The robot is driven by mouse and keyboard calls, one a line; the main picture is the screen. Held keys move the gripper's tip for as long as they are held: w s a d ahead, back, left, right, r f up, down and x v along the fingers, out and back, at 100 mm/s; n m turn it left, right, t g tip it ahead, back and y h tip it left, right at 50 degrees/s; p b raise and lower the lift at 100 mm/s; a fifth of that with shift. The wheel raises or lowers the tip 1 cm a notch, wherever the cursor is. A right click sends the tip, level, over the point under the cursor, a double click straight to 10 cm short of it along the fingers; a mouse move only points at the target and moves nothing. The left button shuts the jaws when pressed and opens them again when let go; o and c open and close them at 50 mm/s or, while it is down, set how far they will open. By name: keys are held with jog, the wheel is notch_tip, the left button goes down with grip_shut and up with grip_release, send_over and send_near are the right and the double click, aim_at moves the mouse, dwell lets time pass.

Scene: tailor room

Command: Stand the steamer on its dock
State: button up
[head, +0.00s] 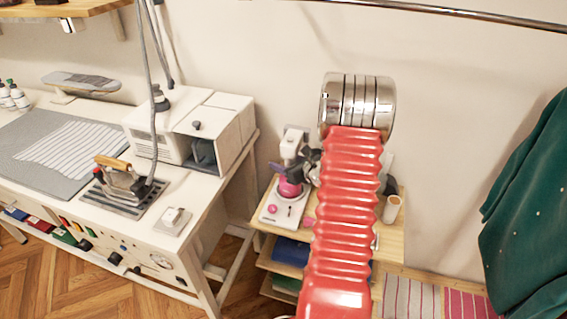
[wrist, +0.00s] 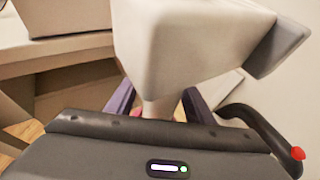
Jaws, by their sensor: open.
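The white steamer (head: 291,145) is upright at the left of the small wooden shelf in the head view. In the wrist view its pale head (wrist: 190,45) fills the upper middle, with a narrow neck below. A pink part (head: 290,188) shows under it, above the white dock (head: 283,208). I cannot tell whether the steamer rests fully in the dock. My gripper (head: 309,166) is beside the steamer, partly hidden by my red arm. In the wrist view my gripper (wrist: 158,104) is open, its two purple fingers on either side of the neck. The dock is hidden there.
The wooden shelf (head: 393,240) also bears a thread spool (head: 392,207) at its right. A white worktable (head: 215,200) stands to the left, with an iron (head: 122,180) and a white machine (head: 180,120). A green garment (head: 530,210) hangs at the right.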

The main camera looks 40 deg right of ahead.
jog(key=shift+r, duration=0.1)
jog(key=v, duration=1.2)
dwell(0.6)
